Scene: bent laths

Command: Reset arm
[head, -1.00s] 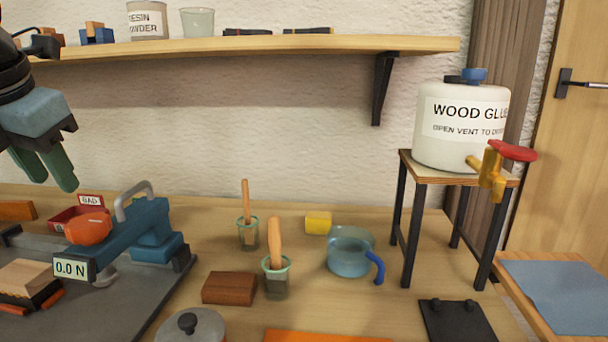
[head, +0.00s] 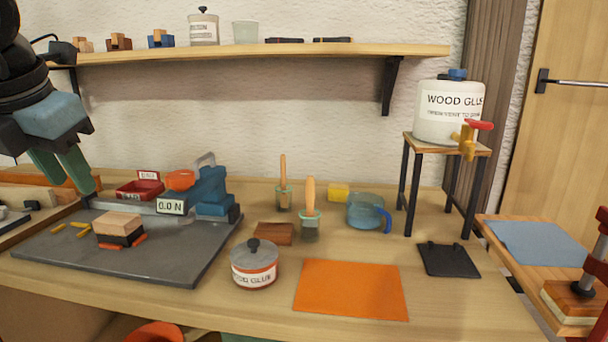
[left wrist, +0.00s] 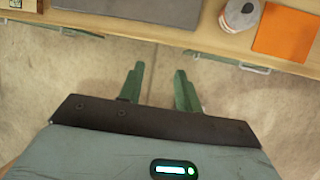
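My left gripper (head: 70,176) hangs at the left of the head view, in front of the bench's left part. Its two green fingers are apart with nothing between them. In the left wrist view the gripper (left wrist: 158,85) shows open and empty over the floor, with the bench edge ahead of it. My right gripper is in neither view.
The workbench (head: 270,312) holds a grey board (head: 150,258) with a blue force gauge (head: 207,190), a glue pot (head: 254,266), brushes in jars, an orange mat (head: 350,290) and a blue jug (head: 367,211). A wood glue jug (head: 448,115) stands on a raised stand.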

